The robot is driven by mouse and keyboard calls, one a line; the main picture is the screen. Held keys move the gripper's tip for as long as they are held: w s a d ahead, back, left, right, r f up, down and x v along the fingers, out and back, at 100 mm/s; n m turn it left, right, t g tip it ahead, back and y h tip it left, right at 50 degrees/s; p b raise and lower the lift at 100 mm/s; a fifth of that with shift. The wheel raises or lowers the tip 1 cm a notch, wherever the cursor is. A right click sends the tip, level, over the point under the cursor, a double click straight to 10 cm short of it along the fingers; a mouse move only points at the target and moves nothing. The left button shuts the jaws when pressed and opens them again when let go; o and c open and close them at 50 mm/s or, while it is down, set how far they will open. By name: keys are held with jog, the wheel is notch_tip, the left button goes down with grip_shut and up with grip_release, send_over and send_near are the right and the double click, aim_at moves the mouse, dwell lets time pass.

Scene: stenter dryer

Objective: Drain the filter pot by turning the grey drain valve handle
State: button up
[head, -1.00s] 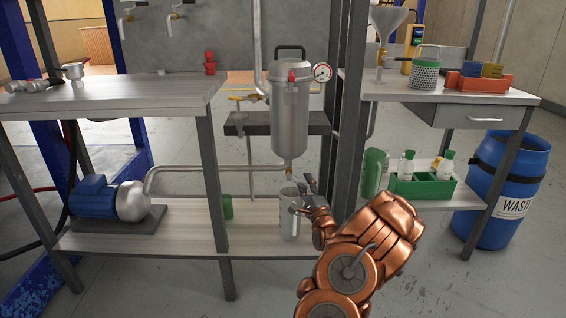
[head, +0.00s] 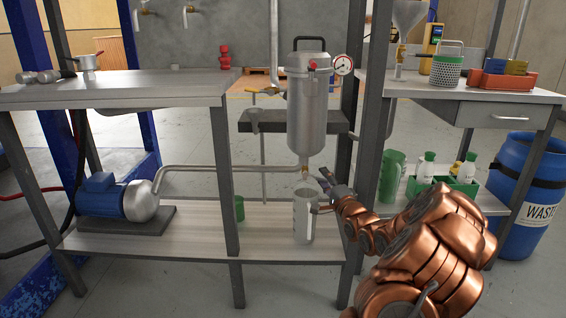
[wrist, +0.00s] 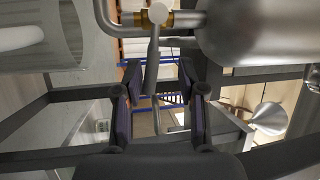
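The steel filter pot (head: 308,110) hangs upright in the frame, with a brass drain fitting (head: 304,169) under it. In the wrist view the pot's rounded end (wrist: 255,30) is at upper right and the brass valve (wrist: 158,16) at top centre. The grey drain valve handle (wrist: 153,62) extends from the valve to between my fingertips, with visible gaps beside it. My gripper (wrist: 158,78) is open around it; contact cannot be told. In the head view my gripper (head: 328,180) is small beside the outlet, and the handle is hard to make out.
A blue pump (head: 100,197) with a pipe is left. A frame post (head: 373,150) stands right of the pot. Green-tray bottles and a blue waste drum (head: 525,180) are farther right.

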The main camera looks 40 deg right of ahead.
jog(key=r+p+v, duration=0.1)
jog(key=p+v, duration=0.1)
jog(key=v, duration=0.5)
jog(key=w+a+r+n+g+y+p, duration=0.1)
jog(key=w+a+r+n+g+p, duration=0.25)
jog(key=a+p, duration=0.2)
jog(key=w+a+r+n+g+y+p, duration=0.25)
jog(key=a+r+p, duration=0.2)
jog(key=p, duration=0.25)
jog(key=s+a+r+n+g+p, duration=0.5)
jog(key=a+r+p, duration=0.4)
jog(key=a+p, duration=0.2)
jog(key=shift+s+a+r+n+g, duration=0.35)
jog(key=shift+s+a, duration=0.2)
jog(key=shift+s, duration=0.35)
jog(key=shift+c, duration=0.2)
